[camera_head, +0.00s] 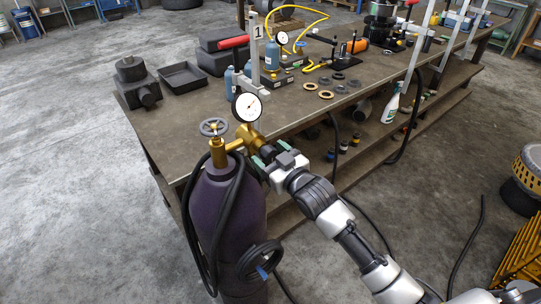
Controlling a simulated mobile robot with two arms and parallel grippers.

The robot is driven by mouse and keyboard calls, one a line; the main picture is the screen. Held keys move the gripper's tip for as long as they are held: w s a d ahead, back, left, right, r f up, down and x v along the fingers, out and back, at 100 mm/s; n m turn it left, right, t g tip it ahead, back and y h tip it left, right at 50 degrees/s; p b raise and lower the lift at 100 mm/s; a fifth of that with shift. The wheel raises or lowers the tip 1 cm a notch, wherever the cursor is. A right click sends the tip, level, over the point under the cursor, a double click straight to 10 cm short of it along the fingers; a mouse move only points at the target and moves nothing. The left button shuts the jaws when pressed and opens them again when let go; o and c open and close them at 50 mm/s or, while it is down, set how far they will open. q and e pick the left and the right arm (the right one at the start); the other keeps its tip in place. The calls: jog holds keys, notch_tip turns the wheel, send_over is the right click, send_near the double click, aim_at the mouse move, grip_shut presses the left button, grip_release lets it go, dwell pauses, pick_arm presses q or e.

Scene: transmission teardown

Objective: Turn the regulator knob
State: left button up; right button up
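A purple gas cylinder (226,205) stands upright at the front end of the workbench. On its top is a brass regulator (250,138) with a white dial gauge (247,107) and a grey valve handwheel (213,127). The dark regulator knob (266,152) points toward the lower right, partly hidden by my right gripper (269,156). The gripper's greenish fingertips lie on either side of the knob. Whether they press on it or stand just apart, I cannot tell. My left gripper is not in view.
Black hoses (211,240) hang around the cylinder. The workbench (189,122) behind it carries a black tray (183,76), dark housings, rings and hand tools. A spray bottle (391,104) stands on the lower shelf. Open concrete floor lies to the left.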

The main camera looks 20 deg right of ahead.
jog(key=b+v, duration=0.3)
jog(key=v, duration=0.7)
jog(key=shift+s, duration=0.4)
jog(key=shift+d, duration=0.1)
jog(key=w+d+f+m+g+h, duration=0.1)
jog(key=d+f+m+g+h, duration=0.2)
jog(key=f, duration=1.6)
jog(key=s+d+f+g+h, duration=0.1)
jog(key=s+f+g, duration=0.15)
jog(key=f, duration=0.65)
jog(key=s+d+f+g+h, duration=0.15)
jog(key=s+f, duration=0.25)
jog(key=f, duration=0.5)
jog(key=s+f+g, duration=0.4)
jog(key=s+f, duration=1)
jog(key=s+a+f+g, duration=0.1)
jog(key=s+f, duration=0.1)
jog(key=s, duration=0.5)
jog(key=s+a+f+g, duration=0.1)
jog(key=s+f+g, duration=0.1)
jog(key=s, duration=0.4)
jog(key=s+a+f+g+b, duration=0.1)
jog(key=s+f+g, duration=0.1)
jog(key=s+f, duration=0.2)
jog(key=s, duration=0.3)
jog(key=shift+s+f, duration=0.25)
jog(key=shift+s, duration=0.1)
